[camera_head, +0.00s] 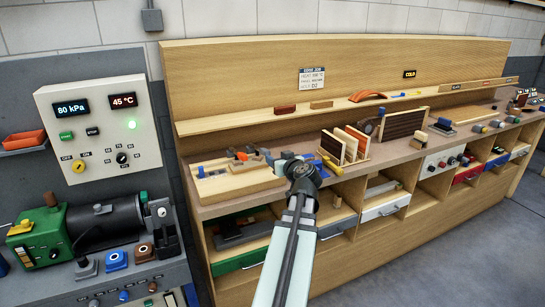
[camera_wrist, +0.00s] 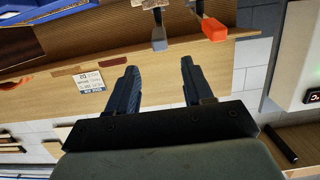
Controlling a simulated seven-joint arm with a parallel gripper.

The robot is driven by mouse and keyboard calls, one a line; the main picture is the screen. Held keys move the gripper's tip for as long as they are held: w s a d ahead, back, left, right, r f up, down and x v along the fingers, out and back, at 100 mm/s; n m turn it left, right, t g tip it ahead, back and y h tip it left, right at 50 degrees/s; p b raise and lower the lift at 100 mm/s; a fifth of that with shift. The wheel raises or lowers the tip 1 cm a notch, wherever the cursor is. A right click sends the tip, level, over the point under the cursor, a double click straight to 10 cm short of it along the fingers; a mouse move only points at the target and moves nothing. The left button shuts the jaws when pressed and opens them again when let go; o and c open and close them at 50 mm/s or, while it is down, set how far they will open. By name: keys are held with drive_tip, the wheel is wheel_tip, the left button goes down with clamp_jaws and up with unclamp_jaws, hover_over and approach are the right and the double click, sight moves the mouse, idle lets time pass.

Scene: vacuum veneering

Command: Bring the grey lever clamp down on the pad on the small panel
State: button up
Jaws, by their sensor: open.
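In the wrist view, which is upside down, a grey-ended lever (camera_wrist: 160,40) looks like the grey lever clamp. It stands raised beside a lever with an orange-red end (camera_wrist: 213,29). My gripper (camera_wrist: 160,85) is open and empty, with its two dark fingers apart and short of the grey lever. In the head view, a pale wooden board (camera_head: 238,183) at the bench's left end carries small fittings, including an orange one (camera_head: 242,156). My wrist is at that board's right side and my fingers are hardly visible there. I cannot make out the pad or small panel.
Upright panels stand in a rack (camera_head: 335,147) right of my wrist. A shelf (camera_head: 225,122) with small blocks runs behind the bench. A control box (camera_head: 97,135) with displays and a green machine (camera_head: 45,237) are at the left. The floor at the right is clear.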

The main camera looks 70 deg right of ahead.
drive_tip(key=shift+v, duration=0.8)
